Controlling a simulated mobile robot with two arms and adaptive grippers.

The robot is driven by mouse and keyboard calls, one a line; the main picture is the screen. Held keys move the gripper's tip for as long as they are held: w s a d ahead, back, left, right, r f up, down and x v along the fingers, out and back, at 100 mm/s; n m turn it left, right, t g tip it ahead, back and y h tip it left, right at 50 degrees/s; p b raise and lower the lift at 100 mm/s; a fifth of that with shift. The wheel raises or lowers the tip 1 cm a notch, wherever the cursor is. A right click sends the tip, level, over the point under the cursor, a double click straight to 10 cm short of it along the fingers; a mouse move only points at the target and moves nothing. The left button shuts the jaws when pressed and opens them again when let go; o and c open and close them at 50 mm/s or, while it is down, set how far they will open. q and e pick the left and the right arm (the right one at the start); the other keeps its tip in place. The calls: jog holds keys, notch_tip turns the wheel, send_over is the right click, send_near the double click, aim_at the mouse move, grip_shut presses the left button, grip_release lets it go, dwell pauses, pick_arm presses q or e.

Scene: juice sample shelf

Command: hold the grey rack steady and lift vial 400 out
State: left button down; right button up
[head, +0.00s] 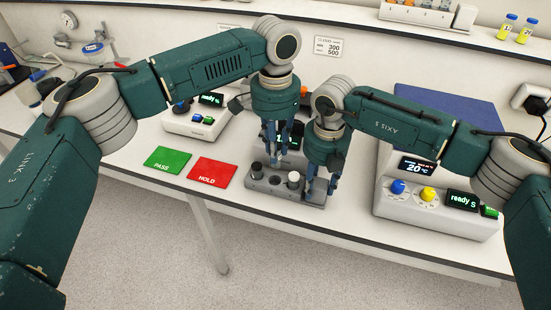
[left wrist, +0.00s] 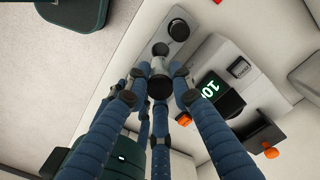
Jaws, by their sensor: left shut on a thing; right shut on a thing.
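The grey rack (head: 262,187) stands near the bench's front edge. A dark-capped vial (head: 257,170) and a white-capped vial (head: 293,180) stand in it. My left gripper (head: 276,158) is over the rack, shut on a dark-capped vial, whose cap shows between the fingers in the left wrist view (left wrist: 160,88). I cannot read its label or tell how far it is out of the rack. My right gripper (head: 318,190) points down, shut on the rack's right end. The rack also shows in the left wrist view (left wrist: 190,8), with a capped vial and an empty hole.
A green PASS mat (head: 167,160) and a red HOLD mat (head: 212,172) lie left of the rack. A device with knobs and displays (head: 440,215) stands at right. Another device (head: 195,122) stands behind the mats.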

jog(key=o, duration=1.5)
jog(key=shift+r, duration=0.1)
notch_tip(320, 180, up, 12)
jog(key=shift+f, duration=0.15)
